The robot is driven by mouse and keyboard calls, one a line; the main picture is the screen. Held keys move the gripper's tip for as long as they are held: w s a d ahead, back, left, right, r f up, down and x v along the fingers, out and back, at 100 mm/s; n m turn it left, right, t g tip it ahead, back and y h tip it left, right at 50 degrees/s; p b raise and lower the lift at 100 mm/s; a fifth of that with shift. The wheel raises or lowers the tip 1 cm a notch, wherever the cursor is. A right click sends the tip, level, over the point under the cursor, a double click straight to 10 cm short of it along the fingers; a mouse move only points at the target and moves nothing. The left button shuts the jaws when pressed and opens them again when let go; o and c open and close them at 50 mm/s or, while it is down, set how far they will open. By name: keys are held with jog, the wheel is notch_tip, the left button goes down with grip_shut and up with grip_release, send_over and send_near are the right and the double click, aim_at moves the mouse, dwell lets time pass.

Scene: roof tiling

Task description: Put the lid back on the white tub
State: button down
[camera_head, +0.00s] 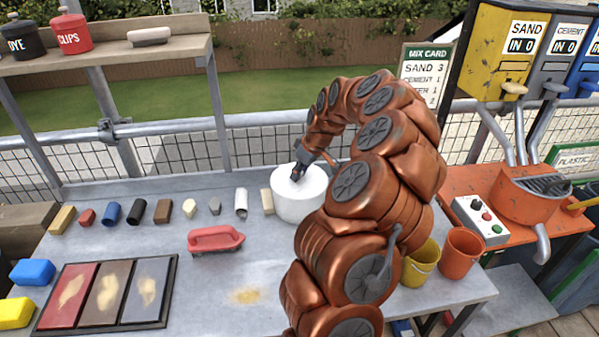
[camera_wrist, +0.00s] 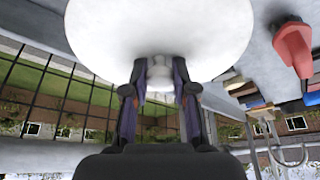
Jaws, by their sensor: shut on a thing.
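The white tub (camera_head: 298,207) stands towards the back of the grey bench, partly hidden by my arm on its right. Its round white lid (camera_head: 287,178) is at the top of the tub, level, with no clear gap showing between them. My gripper (camera_head: 298,175) reaches down to the lid from above. In the wrist view the lid (camera_wrist: 160,25) fills the top of the picture as a white disc. There my gripper (camera_wrist: 160,80) has its two dark fingers closed on the lid's small pale knob (camera_wrist: 160,68). Whether the lid is fully seated cannot be told.
A row of small blocks and a white tube (camera_head: 241,203) stand left of the tub. A red float (camera_head: 215,239) lies in front. A tray of colour samples (camera_head: 107,292) is at front left. Yellow (camera_head: 420,262) and orange (camera_head: 462,252) buckets are at right. A shelf (camera_head: 120,62) hangs above left.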

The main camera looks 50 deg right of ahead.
jog(key=c, duration=0.8)
grip_release()
jog(key=shift+c, duration=0.2)
jog(key=o, duration=0.5)
jog(key=shift+r, duration=0.1)
jog(key=shift+r, duration=3.4)
grip_shut()
